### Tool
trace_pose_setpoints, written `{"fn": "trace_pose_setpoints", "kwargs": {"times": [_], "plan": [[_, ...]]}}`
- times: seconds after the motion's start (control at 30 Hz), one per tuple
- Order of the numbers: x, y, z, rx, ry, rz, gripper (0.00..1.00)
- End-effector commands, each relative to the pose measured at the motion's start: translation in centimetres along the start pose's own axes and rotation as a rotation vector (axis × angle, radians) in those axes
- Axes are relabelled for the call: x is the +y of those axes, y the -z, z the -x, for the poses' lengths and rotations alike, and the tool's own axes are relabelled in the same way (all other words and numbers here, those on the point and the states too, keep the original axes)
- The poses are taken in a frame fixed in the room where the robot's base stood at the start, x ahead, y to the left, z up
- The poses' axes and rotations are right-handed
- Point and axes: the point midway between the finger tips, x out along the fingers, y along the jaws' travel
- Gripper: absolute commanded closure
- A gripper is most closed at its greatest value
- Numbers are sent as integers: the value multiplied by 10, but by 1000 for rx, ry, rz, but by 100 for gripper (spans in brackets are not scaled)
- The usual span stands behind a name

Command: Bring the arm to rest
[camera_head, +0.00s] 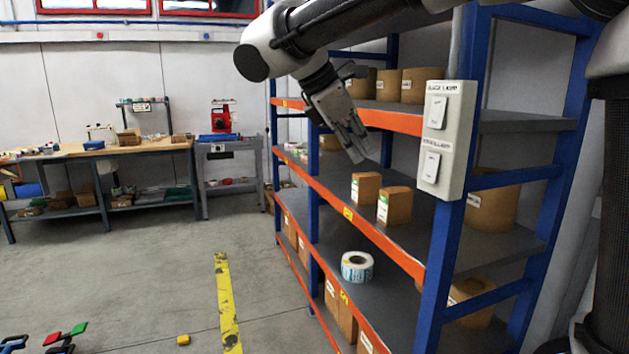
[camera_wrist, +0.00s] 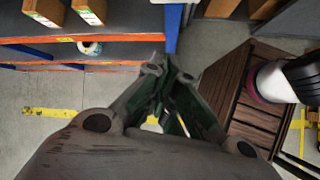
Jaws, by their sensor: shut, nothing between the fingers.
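My gripper (camera_head: 357,145) hangs from my arm in front of the blue and orange shelf rack (camera_head: 395,122), angled downward and to the right in the head view. Its fingers are together and hold nothing. In the wrist view my gripper (camera_wrist: 168,62) shows its dark fingers meeting at the tips, with nothing between them. In the head view it appears above and left of the small boxes on the middle shelf; whether it touches the rack I cannot tell.
A switch panel (camera_head: 442,140) is on the rack's near post. Small cartons (camera_head: 394,206) and a label roll (camera_head: 357,267) sit on shelves. A workbench (camera_head: 100,152) stands at the back left. The floor (camera_head: 150,270) left of the rack is mostly open, with a yellow stripe (camera_head: 226,300).

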Motion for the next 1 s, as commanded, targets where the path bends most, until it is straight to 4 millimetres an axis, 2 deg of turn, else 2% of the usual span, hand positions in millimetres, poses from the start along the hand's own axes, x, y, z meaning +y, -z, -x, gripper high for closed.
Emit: {"fn": "trace_pose_setpoints", "kwargs": {"times": [0.07, 0.17, 0.37, 0.53, 0.6, 0.7, 0.83, 1.0], "plan": [[-21, 9, -26, 101, 36, -134, 100], [-49, 3, -64, 227, 118, -365, 100], [-111, -34, -126, 413, 293, -860, 100], [-180, -78, -175, 532, 406, -1318, 100], [-205, -95, -188, 549, 415, -1440, 100], [-227, -117, -196, 550, 395, -1562, 100], [-233, -137, -195, 553, 362, -1651, 100], [-235, -141, -197, 543, 362, -1672, 100]]}}
